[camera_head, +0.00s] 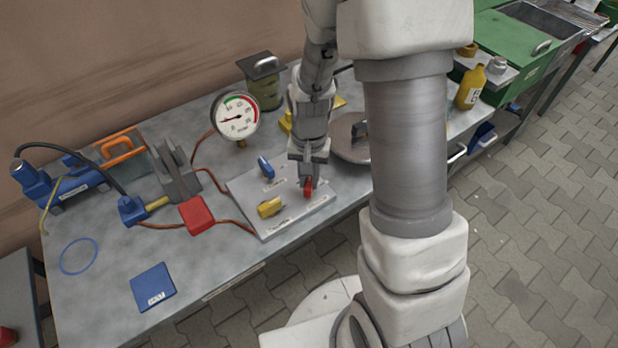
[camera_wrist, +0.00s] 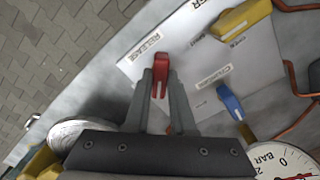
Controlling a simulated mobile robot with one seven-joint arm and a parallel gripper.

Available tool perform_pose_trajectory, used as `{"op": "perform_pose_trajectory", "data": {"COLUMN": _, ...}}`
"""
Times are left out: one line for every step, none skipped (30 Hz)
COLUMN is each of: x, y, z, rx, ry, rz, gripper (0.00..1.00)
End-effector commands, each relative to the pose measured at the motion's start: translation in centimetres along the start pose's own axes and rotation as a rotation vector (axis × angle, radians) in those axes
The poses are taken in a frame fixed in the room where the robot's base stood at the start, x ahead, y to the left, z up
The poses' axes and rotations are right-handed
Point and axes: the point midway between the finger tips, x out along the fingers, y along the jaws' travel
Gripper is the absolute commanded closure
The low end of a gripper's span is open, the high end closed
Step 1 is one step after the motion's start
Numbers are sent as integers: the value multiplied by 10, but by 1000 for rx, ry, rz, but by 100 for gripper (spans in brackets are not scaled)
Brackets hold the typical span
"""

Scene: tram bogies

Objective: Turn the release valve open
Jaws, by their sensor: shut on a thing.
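The red release valve lever (camera_head: 308,188) stands at the right side of a light grey valve board on the bench. In the wrist view the red lever (camera_wrist: 161,66) is beside the label reading RELEASE. My gripper (camera_head: 307,180) points down over it, and in the wrist view its two fingers (camera_wrist: 160,80) close around the lever. A blue valve lever (camera_head: 266,168) and a yellow valve lever (camera_head: 270,207) are on the same board (camera_head: 247,190), apart from my gripper.
A round pressure gauge (camera_head: 237,115) stands behind the board. A red box (camera_head: 197,215) with red hoses lies left of it. A grey round pan (camera_head: 350,138) is close behind my gripper on the right. The bench front near a blue pad (camera_head: 153,287) is mostly clear.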

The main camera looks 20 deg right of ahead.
Motion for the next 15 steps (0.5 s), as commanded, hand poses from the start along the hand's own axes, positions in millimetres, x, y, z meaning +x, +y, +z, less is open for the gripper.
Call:
{"op": "perform_pose_trajectory", "data": {"x": 0, "y": 0, "z": 0, "rx": -44, "ry": 0, "rz": 0, "gripper": 100}}
{"op": "perform_pose_trajectory", "data": {"x": 0, "y": 0, "z": 0, "rx": -73, "ry": 0, "rz": 0, "gripper": 100}}
{"op": "perform_pose_trajectory", "data": {"x": 0, "y": 0, "z": 0, "rx": -111, "ry": 0, "rz": 0, "gripper": 100}}
{"op": "perform_pose_trajectory", "data": {"x": 0, "y": 0, "z": 0, "rx": -139, "ry": 0, "rz": -1, "gripper": 100}}
{"op": "perform_pose_trajectory", "data": {"x": 0, "y": 0, "z": 0, "rx": -167, "ry": 0, "rz": -1, "gripper": 100}}
{"op": "perform_pose_trajectory", "data": {"x": 0, "y": 0, "z": 0, "rx": -206, "ry": 0, "rz": -1, "gripper": 100}}
{"op": "perform_pose_trajectory", "data": {"x": -1, "y": 0, "z": 0, "rx": -234, "ry": 0, "rz": 0, "gripper": 100}}
{"op": "perform_pose_trajectory", "data": {"x": -1, "y": 0, "z": 0, "rx": -263, "ry": 0, "rz": 0, "gripper": 100}}
{"op": "perform_pose_trajectory", "data": {"x": -1, "y": 0, "z": 0, "rx": -300, "ry": 0, "rz": 0, "gripper": 100}}
{"op": "perform_pose_trajectory", "data": {"x": -1, "y": 0, "z": 0, "rx": -328, "ry": 0, "rz": -1, "gripper": 100}}
{"op": "perform_pose_trajectory", "data": {"x": -1, "y": 0, "z": 0, "rx": -356, "ry": 0, "rz": -1, "gripper": 100}}
{"op": "perform_pose_trajectory", "data": {"x": -1, "y": 0, "z": 0, "rx": -392, "ry": 0, "rz": 0, "gripper": 100}}
{"op": "perform_pose_trajectory", "data": {"x": -1, "y": 0, "z": 0, "rx": -418, "ry": 0, "rz": 0, "gripper": 100}}
{"op": "perform_pose_trajectory", "data": {"x": -1, "y": 0, "z": 0, "rx": -444, "ry": 0, "rz": 0, "gripper": 100}}
{"op": "perform_pose_trajectory", "data": {"x": -1, "y": 0, "z": 0, "rx": -477, "ry": 0, "rz": 0, "gripper": 100}}
